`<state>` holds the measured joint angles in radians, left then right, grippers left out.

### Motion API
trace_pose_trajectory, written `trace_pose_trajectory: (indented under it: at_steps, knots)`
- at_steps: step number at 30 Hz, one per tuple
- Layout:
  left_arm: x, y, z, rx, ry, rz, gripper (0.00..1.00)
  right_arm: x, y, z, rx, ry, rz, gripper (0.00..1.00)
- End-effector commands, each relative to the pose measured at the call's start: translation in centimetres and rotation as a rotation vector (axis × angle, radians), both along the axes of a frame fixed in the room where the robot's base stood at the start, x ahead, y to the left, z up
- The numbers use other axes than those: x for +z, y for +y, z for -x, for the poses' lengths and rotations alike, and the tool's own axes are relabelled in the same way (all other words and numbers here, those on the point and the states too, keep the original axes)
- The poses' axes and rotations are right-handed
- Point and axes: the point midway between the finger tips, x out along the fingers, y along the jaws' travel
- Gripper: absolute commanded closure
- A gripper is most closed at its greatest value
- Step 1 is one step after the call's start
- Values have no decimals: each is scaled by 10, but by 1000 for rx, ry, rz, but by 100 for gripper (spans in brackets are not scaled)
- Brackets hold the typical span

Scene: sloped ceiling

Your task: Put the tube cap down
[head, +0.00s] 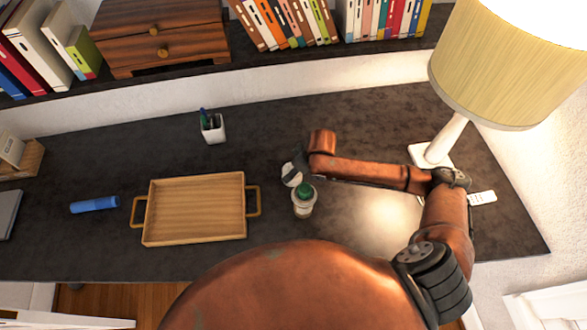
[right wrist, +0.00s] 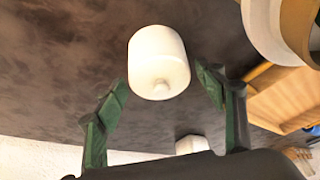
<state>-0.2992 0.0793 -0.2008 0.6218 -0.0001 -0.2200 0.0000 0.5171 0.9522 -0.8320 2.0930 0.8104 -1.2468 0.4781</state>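The white tube cap (right wrist: 158,60) is a short rounded cylinder with a small nub on its end. In the right wrist view it sits between and just beyond the green fingertips of my right gripper (right wrist: 162,82). The fingers are spread, with a narrow gap on each side of the cap. In the head view my right gripper (head: 292,168) is low over the desk, and the white cap (head: 291,177) shows beside its fingers. I cannot tell whether the cap rests fully on the desk. My left gripper is not in view.
A pen cup (head: 213,131) stands behind. A lamp (head: 440,145) stands at the right.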

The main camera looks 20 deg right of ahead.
Motion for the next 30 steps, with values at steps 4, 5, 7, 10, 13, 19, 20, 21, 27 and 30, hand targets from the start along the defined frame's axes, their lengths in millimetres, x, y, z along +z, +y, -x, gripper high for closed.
trace_pose_trajectory:
  at_steps: [4,5,7,10,13,19,20,21,27,30]
  knots:
    - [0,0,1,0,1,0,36,0,0,0,0,0,0,31]
    - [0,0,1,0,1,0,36,0,0,0,0,0,0,31]
    - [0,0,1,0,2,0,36,0,0,0,0,-1,1,31]
    - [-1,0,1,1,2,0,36,1,0,0,0,-1,0,31]
    - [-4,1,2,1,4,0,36,8,-1,-1,0,-3,2,31]
    - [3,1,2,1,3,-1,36,44,-9,10,-1,-3,3,31]
    - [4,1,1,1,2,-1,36,50,-10,13,1,-4,2,31]
    - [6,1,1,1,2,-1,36,59,-12,16,0,-3,2,31]
    - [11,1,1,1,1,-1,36,95,-20,29,0,-2,1,31]
    - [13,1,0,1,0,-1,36,108,-23,33,-1,-2,1,31]
